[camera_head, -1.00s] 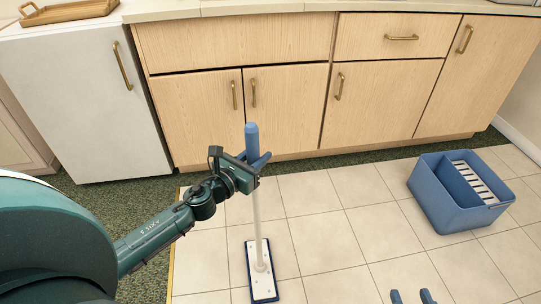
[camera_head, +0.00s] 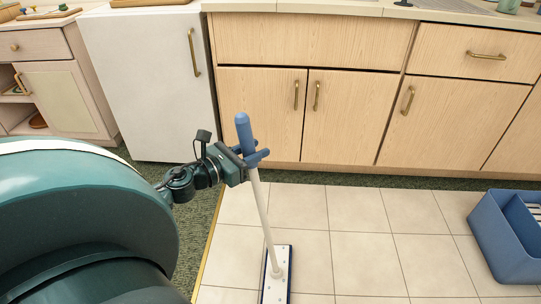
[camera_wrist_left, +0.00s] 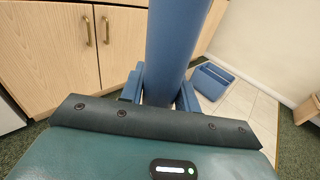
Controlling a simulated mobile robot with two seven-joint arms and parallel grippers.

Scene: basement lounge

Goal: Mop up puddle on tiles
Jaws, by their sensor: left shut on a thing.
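The mop has a pale shaft and a flat white head with a dark blue edge, which is over the pale tiles (camera_head: 358,240). The shaft leans a little, its top toward the left. In the left wrist view the blue mop grip (camera_wrist_left: 178,45) stands between the blue fingers (camera_wrist_left: 160,92). I cannot make out a puddle on the visible tiles. My right gripper is not in view.
A blue bucket (camera_head: 490,237) with a white slatted insert stands on the tiles at the right. Wooden cabinets (camera_head: 300,110) and a white fridge (camera_head: 150,80) line the back. Dark green carpet (camera_head: 200,215) borders the tiles. The tiles between mop and bucket are clear.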

